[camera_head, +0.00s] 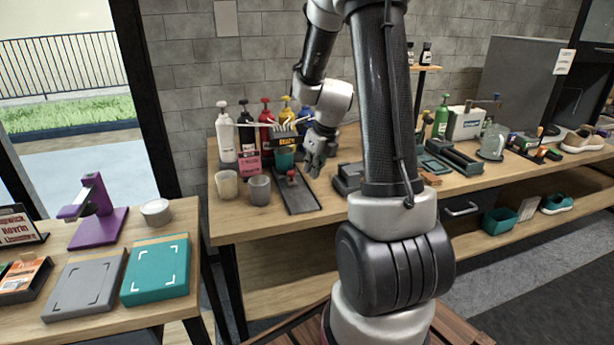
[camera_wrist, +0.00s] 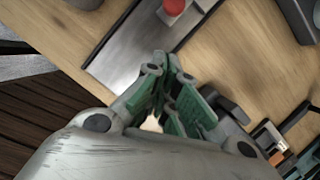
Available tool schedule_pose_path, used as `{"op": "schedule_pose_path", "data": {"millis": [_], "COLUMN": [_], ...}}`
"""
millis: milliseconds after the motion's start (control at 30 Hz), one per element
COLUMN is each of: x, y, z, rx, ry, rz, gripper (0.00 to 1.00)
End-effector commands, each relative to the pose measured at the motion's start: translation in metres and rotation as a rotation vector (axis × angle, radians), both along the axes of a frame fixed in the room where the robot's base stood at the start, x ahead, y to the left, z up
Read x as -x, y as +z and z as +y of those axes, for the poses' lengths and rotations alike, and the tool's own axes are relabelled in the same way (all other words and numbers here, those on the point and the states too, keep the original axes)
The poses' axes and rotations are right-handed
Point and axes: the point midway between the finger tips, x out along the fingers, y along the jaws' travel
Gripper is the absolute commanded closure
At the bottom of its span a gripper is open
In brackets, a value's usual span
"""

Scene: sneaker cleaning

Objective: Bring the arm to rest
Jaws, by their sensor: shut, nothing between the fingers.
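My gripper (camera_head: 317,160) hangs over the wooden workbench, above the right side of a dark flat tray (camera_head: 297,198). In the wrist view my gripper (camera_wrist: 162,88) shows its green-padded fingers drawn together with nothing between them. The metal tray (camera_wrist: 128,50) lies below and beyond the fingertips there. A small red-topped thing (camera_head: 291,176) stands on the tray, and its round red top also shows in the wrist view (camera_wrist: 174,6). My arm is bent, with its upper links rising out of the top of the head view.
Left of the tray stand a grey cup (camera_head: 260,190), a pale cup (camera_head: 227,184) and several bottles. A teal cup (camera_head: 285,158) holds brushes behind the tray. A side table with a purple stand (camera_head: 98,212) is at left.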

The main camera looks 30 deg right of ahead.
Motion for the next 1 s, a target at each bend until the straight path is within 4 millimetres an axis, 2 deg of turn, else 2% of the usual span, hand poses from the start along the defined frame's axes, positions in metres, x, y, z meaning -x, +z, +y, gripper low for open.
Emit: {"op": "schedule_pose_path", "data": {"millis": [200,333,633,733,867,1000], "x": [0.012,0.018,0.021,0.022,0.027,0.058], "y": [0.040,0.056,0.065,0.064,0.063,0.052], "z": [-0.002,-0.004,-0.004,-0.004,-0.001,0.006], "rx": [0.001,0.001,0.001,0.018,0.086,0.174], "ry": [0.000,0.000,0.002,0.057,0.317,0.810], "rz": [-0.004,-0.002,0.000,-0.003,0.005,0.050], "gripper": [1.00,1.00,1.00,1.00,1.00,1.00]}}
